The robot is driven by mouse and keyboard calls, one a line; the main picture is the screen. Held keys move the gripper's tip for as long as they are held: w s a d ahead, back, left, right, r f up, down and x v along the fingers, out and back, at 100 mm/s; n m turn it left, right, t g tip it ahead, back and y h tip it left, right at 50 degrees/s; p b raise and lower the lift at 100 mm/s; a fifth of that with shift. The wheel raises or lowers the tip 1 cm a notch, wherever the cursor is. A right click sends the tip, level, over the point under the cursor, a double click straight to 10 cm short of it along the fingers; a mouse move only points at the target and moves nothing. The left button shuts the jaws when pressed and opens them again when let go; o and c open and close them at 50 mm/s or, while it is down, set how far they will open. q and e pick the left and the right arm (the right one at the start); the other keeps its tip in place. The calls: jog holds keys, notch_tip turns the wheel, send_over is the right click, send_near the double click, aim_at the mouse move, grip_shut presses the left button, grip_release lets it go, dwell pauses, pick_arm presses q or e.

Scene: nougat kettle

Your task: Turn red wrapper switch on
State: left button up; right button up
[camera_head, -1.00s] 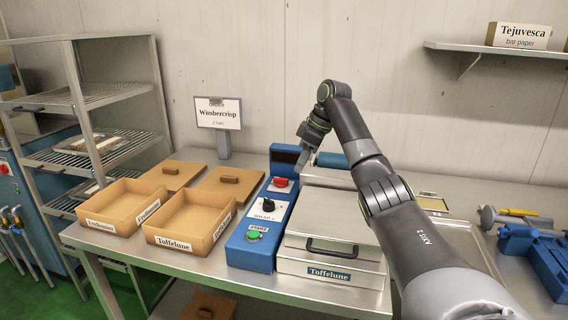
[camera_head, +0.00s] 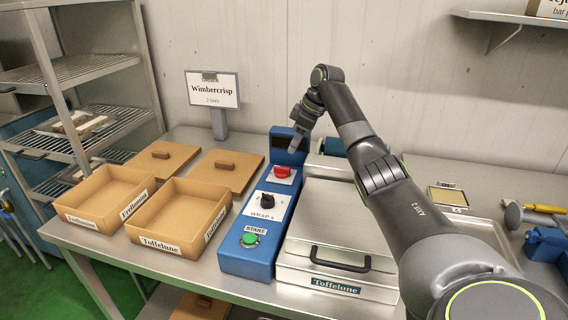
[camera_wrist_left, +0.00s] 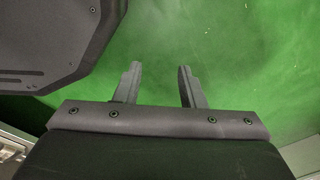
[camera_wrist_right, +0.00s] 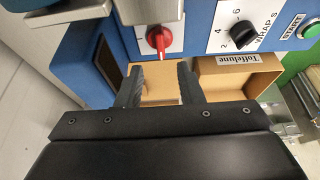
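The red switch (camera_head: 282,171) sits on a white plate near the back of the blue wrapper box (camera_head: 246,259). It also shows in the right wrist view (camera_wrist_right: 159,39), with its handle lying along the plate. My right gripper (camera_head: 294,152) hangs just behind and above the red switch, apart from it. In the right wrist view its two fingers (camera_wrist_right: 160,82) are spread with nothing between them, and the switch lies beyond their tips. My left gripper (camera_wrist_left: 157,75) is open and empty over the green floor; it is not in the head view.
A black knob (camera_head: 267,201) and a green start button (camera_head: 250,239) are on the same box. A steel case (camera_head: 335,222) labelled Toffelune stands close to its right. Open cardboard boxes (camera_head: 180,216) stand left. An order sign (camera_head: 212,90) stands behind.

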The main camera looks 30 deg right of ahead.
aim_at(283, 167)
jog(key=p+x, duration=0.1)
jog(key=x, duration=0.8)
jog(key=shift+a, duration=0.15)
grip_shut()
